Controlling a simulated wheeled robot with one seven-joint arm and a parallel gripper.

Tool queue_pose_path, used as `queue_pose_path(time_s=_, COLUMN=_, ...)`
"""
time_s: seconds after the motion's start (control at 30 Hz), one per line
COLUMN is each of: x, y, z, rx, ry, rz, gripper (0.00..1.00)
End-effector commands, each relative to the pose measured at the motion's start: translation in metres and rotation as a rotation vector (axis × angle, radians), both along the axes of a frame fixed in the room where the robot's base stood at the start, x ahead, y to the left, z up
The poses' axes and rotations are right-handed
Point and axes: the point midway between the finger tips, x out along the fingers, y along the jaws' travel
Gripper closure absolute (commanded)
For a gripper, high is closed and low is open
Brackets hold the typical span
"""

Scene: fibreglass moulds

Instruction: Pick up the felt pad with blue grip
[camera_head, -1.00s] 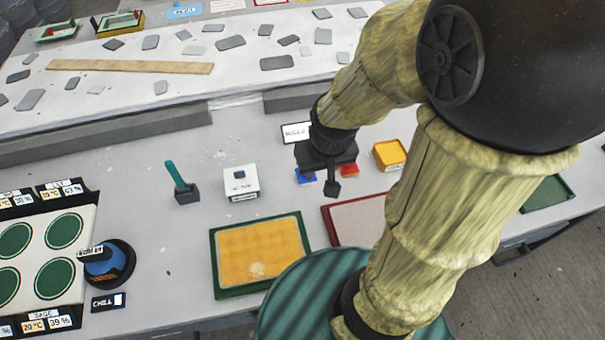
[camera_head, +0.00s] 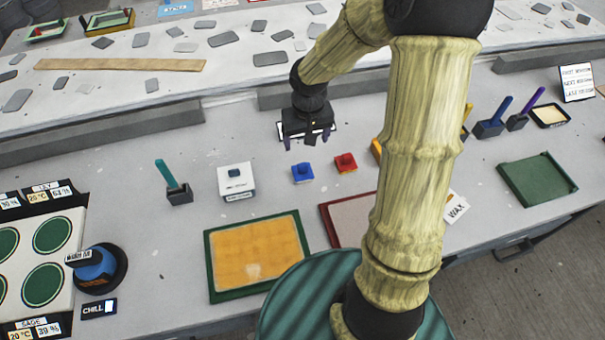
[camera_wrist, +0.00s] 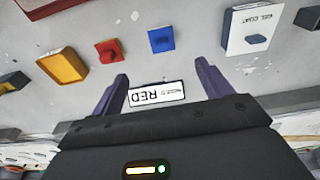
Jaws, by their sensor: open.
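The blue-gripped felt pad (camera_head: 303,174) is a small blue block with a raised grip, lying on the grey bench. It also shows in the wrist view (camera_wrist: 161,40), near the top centre. A similar red pad (camera_head: 345,162) lies just to its right, and left of it in the wrist view (camera_wrist: 109,51). My gripper (camera_head: 306,140) is open and empty, behind the blue pad in the head view and apart from it. In the wrist view its two purple fingers (camera_wrist: 161,74) point toward the pads, with the blue pad beyond the gap between them.
A white sign reading RED (camera_wrist: 157,94) is between my fingers in the wrist view. A white gel coat box (camera_head: 236,181) stands left of the blue pad. An orange tray (camera_head: 207,265) lies in front. A yellow box (camera_wrist: 61,66) is beyond the red pad.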

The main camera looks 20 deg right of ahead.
Motion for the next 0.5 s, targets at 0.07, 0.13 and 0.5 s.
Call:
queue_pose_path(time_s=0.07, x=0.0101, y=-0.0028, z=-0.0058, rx=0.010, ry=-0.002, rz=-0.012, gripper=0.22)
queue_pose_path(time_s=0.13, x=0.0136, y=-0.0041, z=-0.0060, rx=0.012, ry=-0.004, rz=-0.016, gripper=0.22)
queue_pose_path(time_s=0.5, x=0.0137, y=-0.0034, z=-0.0100, rx=0.012, ry=-0.003, rz=-0.015, gripper=0.22)
